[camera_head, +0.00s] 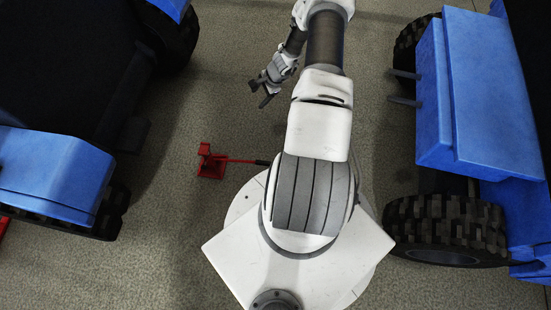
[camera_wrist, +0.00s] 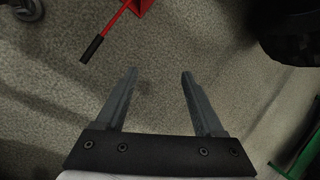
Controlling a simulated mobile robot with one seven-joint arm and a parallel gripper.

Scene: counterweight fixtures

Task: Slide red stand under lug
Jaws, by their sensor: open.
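The red stand (camera_head: 210,168) rests on the floor, left of my base. Its thin red rod (camera_head: 238,161) runs right to a black grip (camera_head: 262,162) close beside my base. In the wrist view, part of the red stand (camera_wrist: 142,5) is cut off at the top edge, and the black grip (camera_wrist: 92,49) lies left of and beyond my fingers. My gripper (camera_head: 263,92) is up and to the right of the stand in the head view. In the wrist view my gripper (camera_wrist: 158,72) is open, with bare floor between its fingers. I cannot make out a lug for certain.
A blue vehicle (camera_head: 55,172) with black tyres stands at left, and another (camera_head: 470,100) at right with two grey prongs (camera_head: 403,88) pointing left. A red item (camera_head: 3,226) shows at the left edge. A green frame (camera_wrist: 302,155) is at lower right.

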